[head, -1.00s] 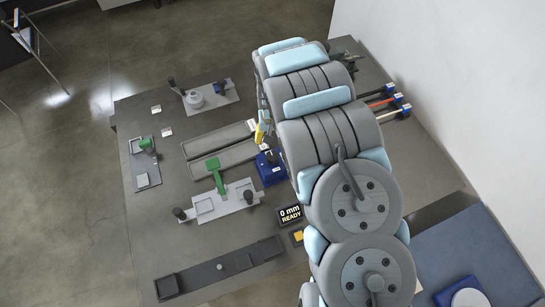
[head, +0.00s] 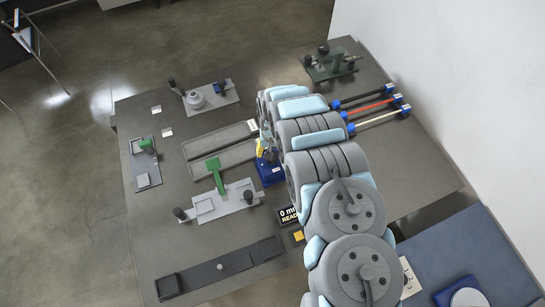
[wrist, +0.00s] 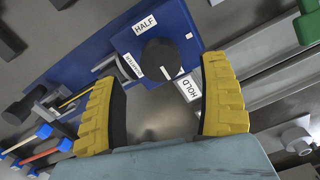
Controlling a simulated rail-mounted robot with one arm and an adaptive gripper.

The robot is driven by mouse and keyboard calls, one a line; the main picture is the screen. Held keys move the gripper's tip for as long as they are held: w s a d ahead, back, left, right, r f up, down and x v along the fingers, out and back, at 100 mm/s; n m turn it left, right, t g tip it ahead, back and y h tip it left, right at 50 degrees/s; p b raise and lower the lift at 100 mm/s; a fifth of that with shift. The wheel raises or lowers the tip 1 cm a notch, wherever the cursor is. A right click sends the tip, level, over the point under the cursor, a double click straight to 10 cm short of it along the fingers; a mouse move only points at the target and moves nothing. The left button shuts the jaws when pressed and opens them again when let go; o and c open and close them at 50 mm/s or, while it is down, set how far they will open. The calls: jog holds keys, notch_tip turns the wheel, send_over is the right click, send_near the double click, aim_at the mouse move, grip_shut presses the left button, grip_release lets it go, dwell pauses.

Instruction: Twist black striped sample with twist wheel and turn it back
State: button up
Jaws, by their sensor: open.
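The twist wheel seems to be the round black knob (wrist: 160,58) on a blue device in the wrist view, with labels around it including HALF and HOLD. A white mark on the knob faces the HOLD label. The blue device also shows in the head view (head: 271,174). My gripper (wrist: 158,70) is open and empty, its yellow ridged fingers spread on either side of the knob's lower part; I cannot tell whether they touch it. The black sample (head: 361,101) lies at the right of the table beside an orange and a white one; its stripes are too small to see.
A display (head: 288,215) stands in front of the blue device, partly hidden by my arm. Two long grey trays (head: 222,157) and a green-handled fixture (head: 216,180) lie to its left. A dark green fixture (head: 332,65) stands at the back.

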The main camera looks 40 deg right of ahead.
jog(key=shift+f, duration=2.45)
jog(key=shift+f, duration=0.1)
jog(key=c, duration=1.2)
